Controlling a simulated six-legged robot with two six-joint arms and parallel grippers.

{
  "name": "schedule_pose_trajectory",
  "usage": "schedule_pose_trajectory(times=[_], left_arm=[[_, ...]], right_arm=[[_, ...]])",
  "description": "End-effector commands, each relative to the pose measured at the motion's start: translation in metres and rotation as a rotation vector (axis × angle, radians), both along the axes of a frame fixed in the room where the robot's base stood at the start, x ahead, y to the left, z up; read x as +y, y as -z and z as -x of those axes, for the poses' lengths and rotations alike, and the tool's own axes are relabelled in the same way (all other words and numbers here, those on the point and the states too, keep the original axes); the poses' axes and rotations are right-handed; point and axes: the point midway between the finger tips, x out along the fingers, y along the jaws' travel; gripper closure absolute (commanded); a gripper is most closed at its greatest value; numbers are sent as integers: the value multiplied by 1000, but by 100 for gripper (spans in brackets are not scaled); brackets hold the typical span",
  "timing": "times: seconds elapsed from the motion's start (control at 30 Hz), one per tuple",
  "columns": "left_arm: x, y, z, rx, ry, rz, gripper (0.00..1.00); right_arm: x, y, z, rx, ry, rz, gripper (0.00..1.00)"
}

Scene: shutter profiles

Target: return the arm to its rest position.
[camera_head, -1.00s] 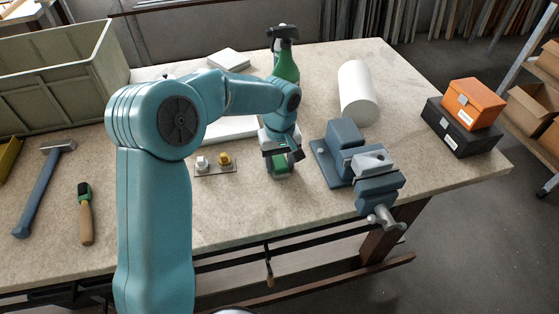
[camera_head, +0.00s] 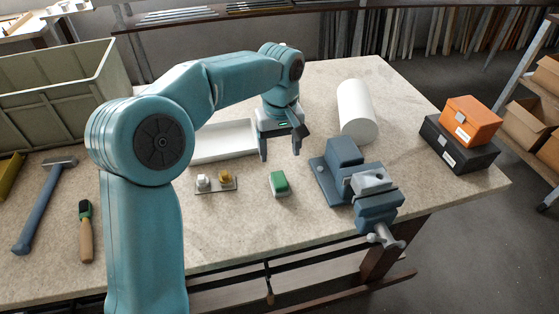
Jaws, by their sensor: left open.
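My left arm (camera_head: 145,240) comes in from the lower left and reaches up and over the workbench (camera_head: 420,170). My left gripper (camera_head: 283,155) hangs at its end, pointing down, open and empty. It is above the bench, beyond a small green and white block (camera_head: 279,183) and apart from it. A white tray (camera_head: 222,143) lies just left of the gripper and is partly hidden by the arm. My right gripper does not show.
A blue-grey vise (camera_head: 358,185) stands at the right front edge, with a white roll (camera_head: 356,111) behind it. A small plate with two knobs (camera_head: 216,184) lies left of the block.

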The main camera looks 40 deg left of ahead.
Motion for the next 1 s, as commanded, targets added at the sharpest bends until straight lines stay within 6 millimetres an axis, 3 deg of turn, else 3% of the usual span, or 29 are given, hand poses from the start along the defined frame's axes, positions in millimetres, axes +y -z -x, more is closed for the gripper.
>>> schedule_pose_trajectory(times=[0.13, 0.67, 1.0], left_arm=[[0, -9, 0, -1, 1, 1, 28], [0, -11, 0, 0, 1, 0, 28], [0, -73, 0, 0, 1, 0, 28]], right_arm=[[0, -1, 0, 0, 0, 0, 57], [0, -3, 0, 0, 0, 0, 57], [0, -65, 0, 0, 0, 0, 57]])
